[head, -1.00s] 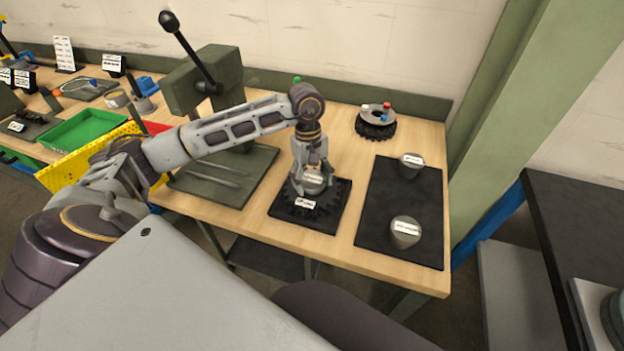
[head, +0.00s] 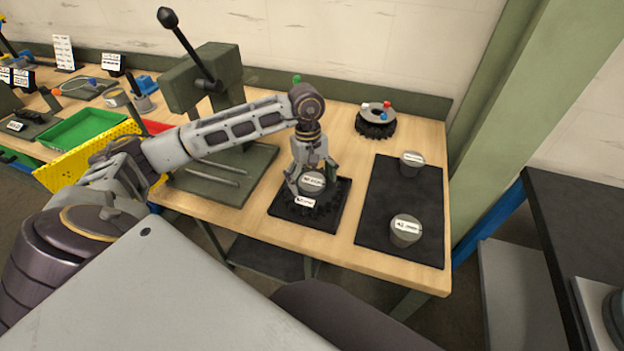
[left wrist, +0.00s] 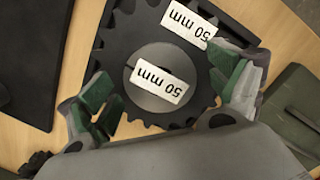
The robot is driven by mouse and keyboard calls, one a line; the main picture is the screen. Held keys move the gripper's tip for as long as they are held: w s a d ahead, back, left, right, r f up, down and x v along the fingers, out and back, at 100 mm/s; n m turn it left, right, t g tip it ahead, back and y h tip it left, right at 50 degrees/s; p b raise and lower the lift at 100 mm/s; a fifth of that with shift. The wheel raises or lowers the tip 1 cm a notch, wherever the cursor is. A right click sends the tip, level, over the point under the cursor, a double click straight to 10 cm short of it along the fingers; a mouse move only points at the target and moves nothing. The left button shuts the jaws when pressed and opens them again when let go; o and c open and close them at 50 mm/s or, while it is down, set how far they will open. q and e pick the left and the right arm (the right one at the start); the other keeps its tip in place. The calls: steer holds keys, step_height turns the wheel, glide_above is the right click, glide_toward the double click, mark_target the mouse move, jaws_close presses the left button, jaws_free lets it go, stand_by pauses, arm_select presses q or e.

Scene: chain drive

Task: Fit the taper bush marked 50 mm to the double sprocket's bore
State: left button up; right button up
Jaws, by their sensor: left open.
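The taper bush marked 50 mm (head: 312,184) is a grey round piece with a white label, sitting at the centre of the black double sprocket (head: 325,203). In the left wrist view the bush (left wrist: 148,98) is at the middle of the toothed sprocket (left wrist: 186,45), whose own label also reads 50 mm. How deep it sits in the bore I cannot tell. My left gripper (head: 311,182) is above the sprocket, open, with its green-padded fingers (left wrist: 168,98) apart on either side of the bush and clear of it. My right gripper is not in view.
Two other labelled grey bushes (head: 405,231) (head: 411,164) stand on a dark mat (head: 375,215) to the right. A small black sprocket with coloured pieces (head: 375,121) stands behind. A green press (head: 205,85) and green tray (head: 85,128) are to the left.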

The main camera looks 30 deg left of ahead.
mark_target(310, 179)
arm_select(q)
steer(key=shift+r, duration=0.1)
steer(key=shift+w+a+r, duration=0.1)
steer(key=shift+a+r, duration=0.1)
steer(key=shift+r, duration=1.1)
steer(key=shift+w+a+r, duration=0.15)
steer(key=shift+r, duration=1.15)
steer(key=shift+w+a+r, duration=0.1)
steer(key=shift+a+r, duration=0.1)
steer(key=shift+r, duration=1.1)
